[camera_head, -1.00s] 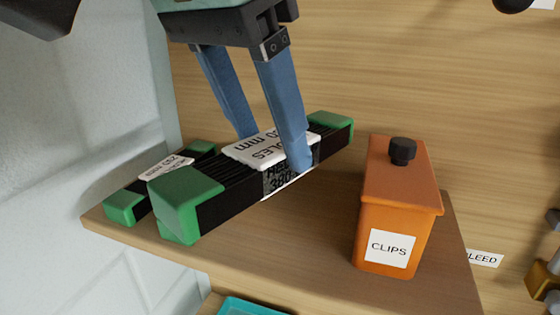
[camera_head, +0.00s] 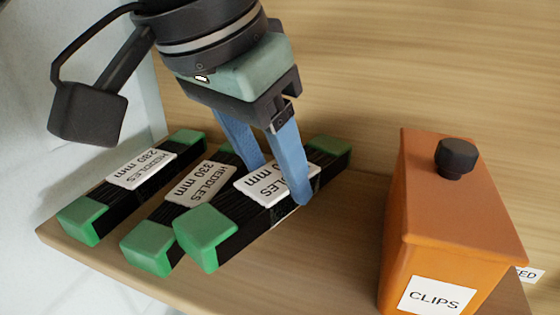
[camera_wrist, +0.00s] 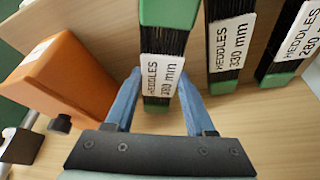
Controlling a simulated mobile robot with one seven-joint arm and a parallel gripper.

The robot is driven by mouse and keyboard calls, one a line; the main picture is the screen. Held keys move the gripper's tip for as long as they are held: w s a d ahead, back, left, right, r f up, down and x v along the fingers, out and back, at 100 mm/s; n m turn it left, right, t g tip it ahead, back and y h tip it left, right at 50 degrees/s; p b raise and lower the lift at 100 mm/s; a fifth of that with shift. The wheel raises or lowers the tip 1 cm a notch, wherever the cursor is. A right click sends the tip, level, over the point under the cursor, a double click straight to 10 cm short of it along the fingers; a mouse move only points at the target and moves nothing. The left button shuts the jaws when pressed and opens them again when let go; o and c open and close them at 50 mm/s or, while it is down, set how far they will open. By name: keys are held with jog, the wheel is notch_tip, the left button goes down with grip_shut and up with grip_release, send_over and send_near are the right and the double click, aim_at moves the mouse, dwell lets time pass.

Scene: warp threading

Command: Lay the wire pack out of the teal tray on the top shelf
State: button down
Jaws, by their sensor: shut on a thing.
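My gripper (camera_head: 280,182) has its two blue fingers shut on a wire pack (camera_head: 246,222), a bundle of black wires with green end caps and a white HEDDLES label. In the wrist view, the pack (camera_wrist: 163,42) lies between the fingers (camera_wrist: 157,75), its label seeming to read 380 mm. It is over the right part of the wooden top shelf (camera_head: 320,262), low and roughly parallel to two similar packs. I cannot tell whether its underside touches the shelf. The teal tray is not in view now.
A 330 mm pack (camera_head: 147,247) lies close left of the held one, and a 280 mm pack (camera_head: 83,220) farther left. An orange CLIPS box (camera_head: 450,220) with a black knob stands to the right. Bare shelf separates it from the held pack.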

jog(key=shift+f+b, duration=0.55)
jog(key=shift+f, duration=0.4)
jog(key=shift+s+f+b, duration=0.2)
jog(key=shift+f+b, duration=0.1)
jog(key=shift+b, duration=0.05)
jog(key=shift+r, duration=0.1)
jog(key=shift+w, duration=0.1)
jog(key=shift+c, duration=1.3)
grip_release()
